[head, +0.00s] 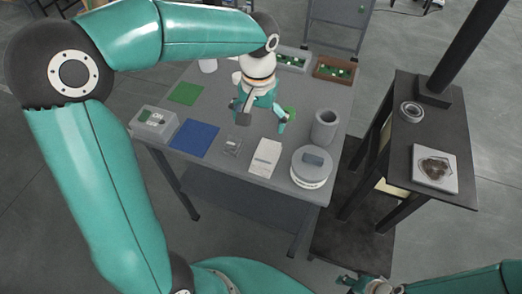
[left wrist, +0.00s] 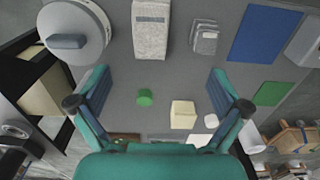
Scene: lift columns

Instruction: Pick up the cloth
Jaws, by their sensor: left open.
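A flat blue square (head: 195,138) and a smaller flat green square (head: 184,93) lie on the left part of the grey table. I cannot tell whether either is the cloth or a mat. In the left wrist view the blue square (left wrist: 264,35) and the green square (left wrist: 271,94) are at the right. My left gripper (head: 262,120) points down over the table, right of both squares. It is open, with its fingers wide apart and nothing held, also in the left wrist view (left wrist: 159,76). My right gripper (head: 366,285) is partly visible at the bottom edge, away from the table.
Near the table's front are a grey box (head: 155,123), a pale speckled pack (head: 265,157) and a round white container (head: 311,176). A grey cup (head: 324,126) stands at the right. A green cylinder (left wrist: 145,97) and a cream block (left wrist: 183,114) are near the left gripper. A dark stand (head: 400,150) is to the right.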

